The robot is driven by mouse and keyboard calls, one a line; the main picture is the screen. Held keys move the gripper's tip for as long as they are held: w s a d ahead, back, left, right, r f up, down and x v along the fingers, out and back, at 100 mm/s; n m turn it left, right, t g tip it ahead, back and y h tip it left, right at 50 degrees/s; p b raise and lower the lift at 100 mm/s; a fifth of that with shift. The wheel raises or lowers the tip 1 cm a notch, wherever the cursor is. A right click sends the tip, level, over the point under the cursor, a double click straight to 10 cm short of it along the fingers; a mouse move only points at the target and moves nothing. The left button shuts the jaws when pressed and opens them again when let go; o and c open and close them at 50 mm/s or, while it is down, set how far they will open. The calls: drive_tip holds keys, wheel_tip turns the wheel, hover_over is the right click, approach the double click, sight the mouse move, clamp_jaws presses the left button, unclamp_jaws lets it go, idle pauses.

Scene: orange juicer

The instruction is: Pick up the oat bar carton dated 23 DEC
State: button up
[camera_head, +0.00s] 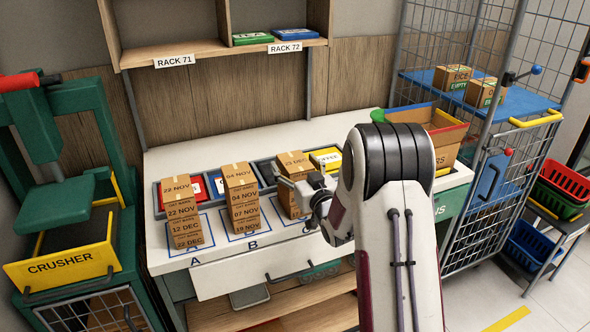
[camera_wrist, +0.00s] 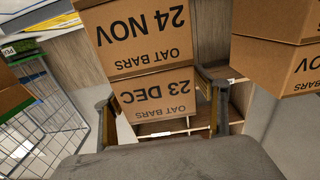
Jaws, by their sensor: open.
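The oat bar carton dated 23 DEC (camera_head: 292,158) is brown and tops the stack on square C. In the wrist view, which is upside down, its face (camera_wrist: 158,96) reads 23 DEC, OAT BARS. A carton dated 24 NOV (camera_wrist: 135,30) touches it and lies directly beneath it in the stack. My gripper (camera_head: 299,177) is open in front of stack C. In the wrist view my gripper's fingers (camera_wrist: 157,98) stand one on each side of the 23 DEC carton. Whether they touch it I cannot tell.
Carton stacks stand on squares A (camera_head: 184,212) and B (camera_head: 241,198), left of C. Stack B's cartons (camera_wrist: 275,62) also show close by in the wrist view. Trays line the back. A green crusher (camera_head: 60,205) stands left; a wire cage (camera_head: 475,150) stands right.

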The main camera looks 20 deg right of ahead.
sight(295, 161)
drive_tip(key=c, duration=1.4)
drive_tip(key=shift+o, duration=0.2)
drive_tip(key=shift+r, duration=0.25)
wheel_tip(295, 161, up, 18)
drive_tip(key=shift+f, duration=0.2)
